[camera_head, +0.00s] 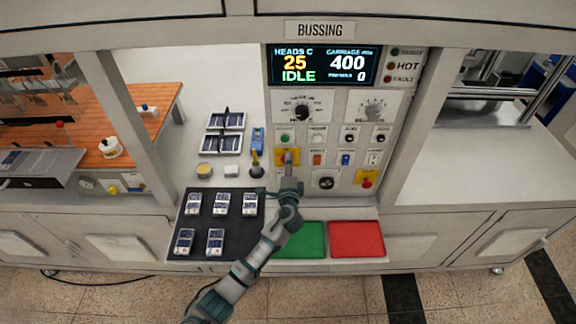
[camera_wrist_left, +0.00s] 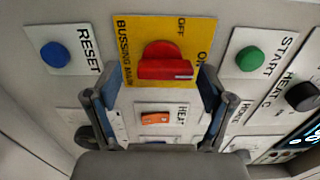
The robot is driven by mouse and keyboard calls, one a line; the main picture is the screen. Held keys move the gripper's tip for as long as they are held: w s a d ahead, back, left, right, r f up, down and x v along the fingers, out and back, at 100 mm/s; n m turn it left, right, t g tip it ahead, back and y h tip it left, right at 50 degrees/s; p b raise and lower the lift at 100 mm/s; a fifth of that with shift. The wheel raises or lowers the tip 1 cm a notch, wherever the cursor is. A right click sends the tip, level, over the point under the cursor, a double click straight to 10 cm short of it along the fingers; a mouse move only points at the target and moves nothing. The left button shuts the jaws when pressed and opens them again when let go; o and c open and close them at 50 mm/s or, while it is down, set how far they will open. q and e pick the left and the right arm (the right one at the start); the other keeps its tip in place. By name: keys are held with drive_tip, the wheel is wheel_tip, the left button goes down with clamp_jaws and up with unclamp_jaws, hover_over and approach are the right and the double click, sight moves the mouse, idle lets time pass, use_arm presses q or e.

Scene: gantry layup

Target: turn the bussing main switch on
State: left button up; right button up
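The bussing main switch is a red rotary handle (camera_wrist_left: 165,66) on a yellow plate (camera_wrist_left: 188,42) in the left wrist view. The handle lies crosswise there, its white-marked end towards the right, nearer the ON label than OFF. I cannot tell whether it is on. In the head view the yellow plate (camera_head: 279,153) is partly hidden behind my left gripper (camera_head: 289,164). My left gripper is open in the wrist view (camera_wrist_left: 158,88), with one finger on each side of the handle and visible gaps to it. My right gripper is not in view.
The display (camera_head: 325,65) reads IDLE. A blue RESET button (camera_wrist_left: 54,55) and a green START button (camera_wrist_left: 249,59) flank the switch; an orange heat switch (camera_wrist_left: 154,119) is close by. A black mat (camera_head: 200,222) with several panels and green (camera_head: 312,240) and red (camera_head: 356,240) trays lie below.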

use_arm(q)
drive_tip(key=shift+r, duration=0.1)
drive_tip(key=s, duration=1.2)
